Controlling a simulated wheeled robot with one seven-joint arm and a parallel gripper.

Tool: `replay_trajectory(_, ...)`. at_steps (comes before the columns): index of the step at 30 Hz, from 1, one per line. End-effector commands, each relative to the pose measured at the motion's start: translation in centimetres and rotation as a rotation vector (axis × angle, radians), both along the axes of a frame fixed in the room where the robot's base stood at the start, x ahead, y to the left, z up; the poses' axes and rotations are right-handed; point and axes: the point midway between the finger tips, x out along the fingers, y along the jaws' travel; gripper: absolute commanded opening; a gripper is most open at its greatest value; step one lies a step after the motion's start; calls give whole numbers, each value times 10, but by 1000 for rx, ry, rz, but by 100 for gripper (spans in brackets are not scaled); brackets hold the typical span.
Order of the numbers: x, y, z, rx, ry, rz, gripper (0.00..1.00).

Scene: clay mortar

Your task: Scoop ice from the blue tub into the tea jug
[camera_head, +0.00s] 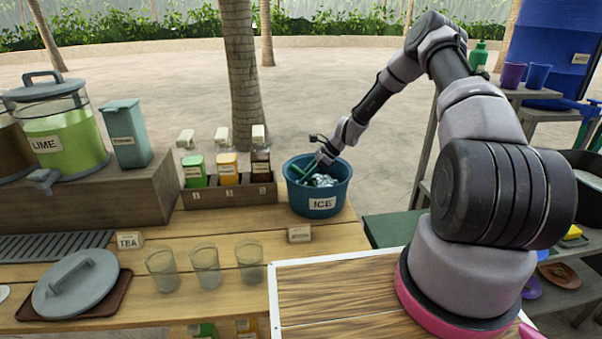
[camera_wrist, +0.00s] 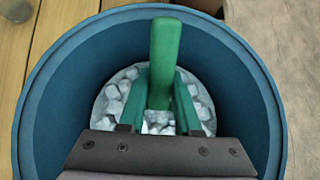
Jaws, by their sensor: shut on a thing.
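The blue tub (camera_head: 328,205), labelled ICE, stands at the right end of the counter with pale ice cubes (camera_wrist: 112,106) in it. My gripper (camera_head: 324,157) reaches into the tub from above and is shut on a green scoop (camera_wrist: 164,55). The scoop's handle points up; its lower end is hidden by the gripper and the ice. A jug of brown liquid (camera_head: 10,146) is cut off at the left edge; its label is not visible, so I cannot tell if it is the tea jug. A TEA sign (camera_head: 129,240) stands on the counter.
A lidded LIME jug (camera_head: 72,138) and a grey-green box (camera_head: 125,138) stand on the raised shelf. Bottles in a wooden rack (camera_head: 229,195) are left of the tub. Empty glasses (camera_head: 205,265) and a grey lid (camera_head: 75,285) on a brown tray are in front.

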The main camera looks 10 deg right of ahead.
Motion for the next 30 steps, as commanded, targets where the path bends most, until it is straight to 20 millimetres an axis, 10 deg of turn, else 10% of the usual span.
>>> replay_trajectory(12,-3,-47,1,-1,-1,-1,0)
replay_trajectory(30,-3,-44,70,-2,-3,2,0)
